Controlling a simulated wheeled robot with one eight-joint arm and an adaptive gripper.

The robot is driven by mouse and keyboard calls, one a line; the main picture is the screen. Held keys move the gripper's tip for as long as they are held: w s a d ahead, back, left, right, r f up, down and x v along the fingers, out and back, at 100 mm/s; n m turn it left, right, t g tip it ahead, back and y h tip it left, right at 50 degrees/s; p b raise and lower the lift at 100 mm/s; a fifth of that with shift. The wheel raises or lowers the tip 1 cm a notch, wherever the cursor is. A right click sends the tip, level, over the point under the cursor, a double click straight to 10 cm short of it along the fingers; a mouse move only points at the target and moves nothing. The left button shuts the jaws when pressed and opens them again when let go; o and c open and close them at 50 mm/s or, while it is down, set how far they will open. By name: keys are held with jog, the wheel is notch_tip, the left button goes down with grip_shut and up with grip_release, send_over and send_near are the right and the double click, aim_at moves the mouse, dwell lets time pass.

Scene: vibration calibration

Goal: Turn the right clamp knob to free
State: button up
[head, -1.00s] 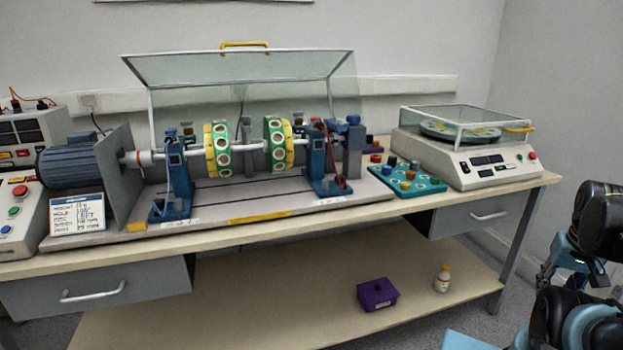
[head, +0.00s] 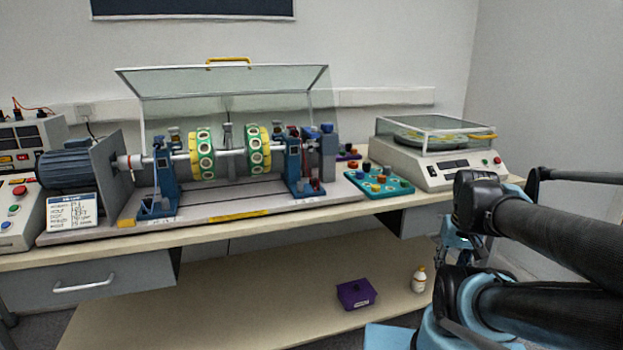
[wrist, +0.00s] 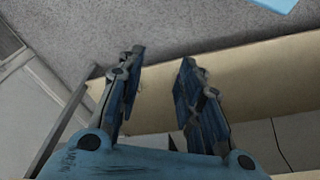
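The rig's right blue bearing stand (head: 294,168) stands at the right end of the shaft. A blue knob (head: 327,127) tops the post to its right, and a smaller dark knob shows above the stand. I cannot tell which is the right clamp knob, or its setting. The left blue stand (head: 163,178) bears the shaft's other end. In the wrist view my gripper (wrist: 162,56) is open and empty, its fingers apart, over the floor and a pale bench surface. In the head view my arm is at the right, well apart from the knobs, partly hiding the gripper.
A teal tray (head: 400,188) of coloured knobs and a balance machine (head: 430,168) stand right of the rig. The raised clear cover (head: 230,92) is behind the shaft. A purple box (head: 356,294) and a small bottle (head: 419,280) are on the lower shelf (head: 240,290).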

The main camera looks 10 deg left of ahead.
jog(key=shift+o, duration=0.7)
jog(key=shift+s+r, duration=0.25)
notch_tip(320, 180, up, 28)
jog(key=m+t+h, duration=0.1)
jog(key=m+t, duration=0.1)
jog(key=m, duration=0.1)
send_over(314, 180)
jog(key=s+a, duration=0.2)
jog(key=s, duration=0.4)
jog(key=x, duration=1.6)
jog(key=shift+d+f, duration=0.15)
jog(key=shift+f, duration=0.2)
jog(key=c, duration=1.1)
